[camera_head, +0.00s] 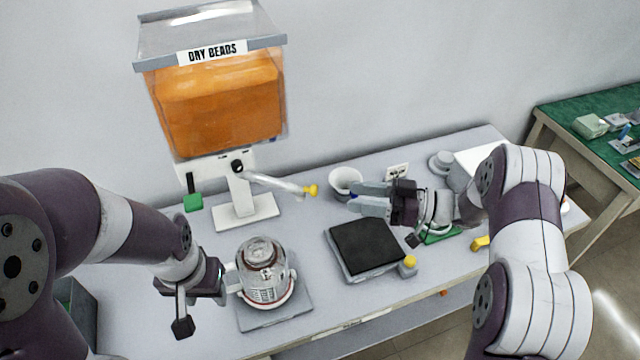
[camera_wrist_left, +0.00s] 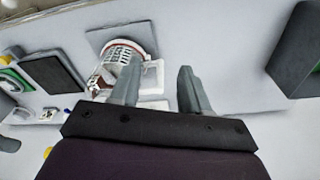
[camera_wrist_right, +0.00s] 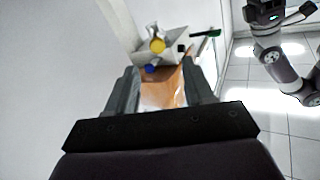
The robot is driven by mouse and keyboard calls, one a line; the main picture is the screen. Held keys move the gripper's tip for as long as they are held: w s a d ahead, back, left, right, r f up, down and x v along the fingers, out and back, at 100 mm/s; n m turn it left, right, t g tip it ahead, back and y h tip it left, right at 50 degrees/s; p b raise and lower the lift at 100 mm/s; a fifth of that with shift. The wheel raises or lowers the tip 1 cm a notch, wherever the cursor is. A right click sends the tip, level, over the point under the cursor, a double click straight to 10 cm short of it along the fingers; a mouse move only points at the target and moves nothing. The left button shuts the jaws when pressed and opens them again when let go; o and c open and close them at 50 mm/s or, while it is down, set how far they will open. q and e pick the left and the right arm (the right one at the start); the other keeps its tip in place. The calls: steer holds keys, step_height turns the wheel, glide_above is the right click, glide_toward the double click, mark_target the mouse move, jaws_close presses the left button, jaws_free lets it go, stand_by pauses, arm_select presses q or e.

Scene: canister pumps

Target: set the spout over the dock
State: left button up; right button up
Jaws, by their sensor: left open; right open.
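The spout (camera_head: 275,183) is a pale arm swung right from a white stand under the bead hopper, with a yellow tip (camera_head: 311,190). The yellow tip also shows ahead of the fingers in the right wrist view (camera_wrist_right: 157,45). The likely dock is a grey square plate (camera_head: 300,312) at the front, under a clear canister (camera_head: 264,262) with a red rim. My left gripper (camera_head: 228,281) is open at the canister's left side, by its white handle (camera_wrist_left: 152,76). My right gripper (camera_head: 352,198) is open and empty, pointing left, a little right of the yellow tip.
The orange-filled DRY BEADS hopper (camera_head: 220,100) stands above the stand. A white cup (camera_head: 345,180) is behind my right gripper. A black-topped scale-like pad (camera_head: 366,246) with a yellow knob (camera_head: 409,261) lies right of the canister.

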mark_target(317, 191)
steer(key=p+x, duration=0.1)
steer(key=x, duration=0.8)
steer(key=shift+w+p, duration=0.1)
steer(key=shift+p, duration=0.25)
steer(key=shift+a, duration=0.2)
steer(key=shift+w+f, duration=0.1)
steer(key=shift+w, duration=0.1)
steer(key=shift+c, duration=0.4)
jaws_close()
